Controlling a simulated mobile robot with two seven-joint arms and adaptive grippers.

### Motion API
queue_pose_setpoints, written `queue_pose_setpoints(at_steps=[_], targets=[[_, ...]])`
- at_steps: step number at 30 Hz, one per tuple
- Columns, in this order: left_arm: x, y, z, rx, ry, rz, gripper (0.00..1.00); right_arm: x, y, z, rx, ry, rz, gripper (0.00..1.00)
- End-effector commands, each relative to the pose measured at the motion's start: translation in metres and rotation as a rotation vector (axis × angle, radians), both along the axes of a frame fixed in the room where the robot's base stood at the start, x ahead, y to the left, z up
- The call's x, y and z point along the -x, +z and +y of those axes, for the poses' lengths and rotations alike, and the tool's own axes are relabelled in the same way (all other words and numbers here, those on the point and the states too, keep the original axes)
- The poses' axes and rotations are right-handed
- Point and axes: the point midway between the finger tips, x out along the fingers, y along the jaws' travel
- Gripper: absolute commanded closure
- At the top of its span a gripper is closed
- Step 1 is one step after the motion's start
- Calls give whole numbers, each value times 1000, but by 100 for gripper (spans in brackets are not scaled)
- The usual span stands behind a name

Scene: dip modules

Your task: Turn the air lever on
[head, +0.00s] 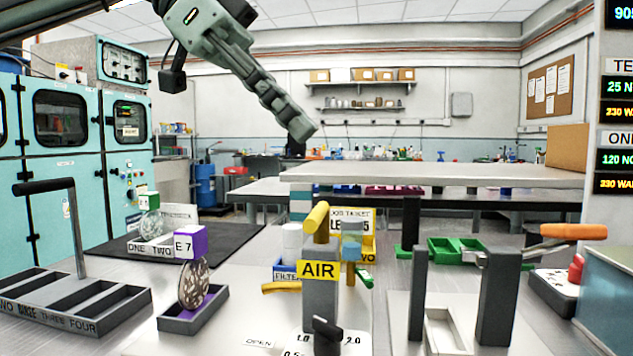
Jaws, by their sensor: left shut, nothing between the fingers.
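The air lever is a short yellow bar (316,217) on top of a grey post (320,305) with a yellow AIR sign (318,270). The bar slants up, its end pointing toward the upper right. My left gripper (303,130) hangs from the upper left, above and well apart from the lever. Its fingers are shut with nothing between them. My right gripper is not in view.
A black dial (325,335) stands in front of the post. An orange-handled device (573,232) stands right, a purple-topped disc holder (190,245) left. A black-handled rack (75,315) is far left. Behind is a grey bench (400,174).

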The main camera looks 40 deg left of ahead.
Motion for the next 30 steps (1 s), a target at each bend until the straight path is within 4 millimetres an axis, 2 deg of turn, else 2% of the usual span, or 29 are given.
queue_pose_setpoints(at_steps=[6, 18, 24, 30], targets=[[-9, -22, -16, -2, -4, 3, 100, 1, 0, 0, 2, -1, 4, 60], [-35, -75, -58, -1, -3, 3, 100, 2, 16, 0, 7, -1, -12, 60], [-21, -77, -36, 2, -2, -6, 100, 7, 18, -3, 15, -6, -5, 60], [-15, -80, -25, 0, -1, -2, 100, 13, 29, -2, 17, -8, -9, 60]])
